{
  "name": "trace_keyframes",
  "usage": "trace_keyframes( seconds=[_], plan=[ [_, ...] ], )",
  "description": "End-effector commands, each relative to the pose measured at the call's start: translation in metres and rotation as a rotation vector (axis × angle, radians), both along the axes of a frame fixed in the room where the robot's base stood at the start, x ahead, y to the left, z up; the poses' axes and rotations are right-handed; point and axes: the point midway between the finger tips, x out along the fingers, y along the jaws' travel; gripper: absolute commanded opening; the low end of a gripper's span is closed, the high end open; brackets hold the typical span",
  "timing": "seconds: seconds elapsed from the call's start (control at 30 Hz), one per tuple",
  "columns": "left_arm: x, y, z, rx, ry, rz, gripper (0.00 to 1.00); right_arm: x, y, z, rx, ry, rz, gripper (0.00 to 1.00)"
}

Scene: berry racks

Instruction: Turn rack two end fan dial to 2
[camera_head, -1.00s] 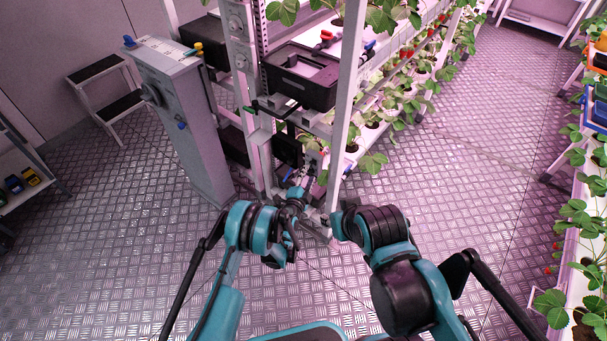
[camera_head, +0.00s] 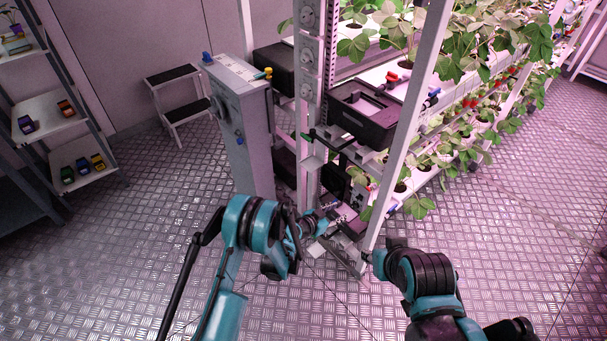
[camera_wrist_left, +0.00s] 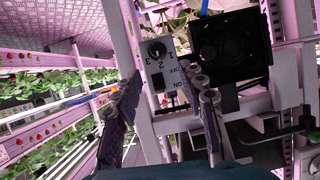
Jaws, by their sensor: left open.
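The end fan (camera_wrist_left: 232,45) is a black square unit on the rack's end, shown at the upper right of the left wrist view. Beside it is a grey control panel (camera_wrist_left: 158,72) with a round dial (camera_wrist_left: 156,50) marked 1, 2, 3. The panel appears turned, with OFF and ON lettering below the dial. I cannot tell which number the dial points at. My left gripper (camera_wrist_left: 163,103) is open and empty, its fingers either side of the panel's lower part, apart from the dial. In the head view the left gripper (camera_head: 322,222) is low at the rack's end.
Rack uprights (camera_head: 412,120) and a black bin (camera_head: 365,112) stand above the fan area. A grey cabinet (camera_head: 240,135) is left of the rack, with a step stool (camera_head: 183,98) behind. Shelving (camera_head: 75,150) stands far left. Metal floor is open right of the rack.

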Motion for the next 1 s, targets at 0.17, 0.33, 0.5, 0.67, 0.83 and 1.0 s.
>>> trace_keyframes(
  seconds=[0.17,0.33,0.5,0.67,0.83,1.0],
  plan=[
    [0.009,0.012,0.037,0.016,0.035,0.029,0.41,0.0,0.0,0.001,0.0,0.0,0.0,0.34],
    [0.011,0.026,0.07,0.03,0.069,0.059,0.41,0.0,0.0,0.003,0.0,0.0,0.0,0.34],
    [0.011,0.042,0.102,0.045,0.103,0.092,0.41,0.0,0.0,0.005,0.0,0.0,0.0,0.34],
    [0.006,0.057,0.132,0.058,0.136,0.124,0.41,0.0,0.0,0.007,0.0,0.0,0.0,0.34],
    [-0.002,0.075,0.162,0.072,0.17,0.162,0.41,0.0,0.0,0.009,0.0,0.0,0.0,0.34],
    [-0.014,0.093,0.189,0.085,0.205,0.201,0.41,0.0,0.0,0.011,0.0,0.0,0.0,0.34]
  ],
)
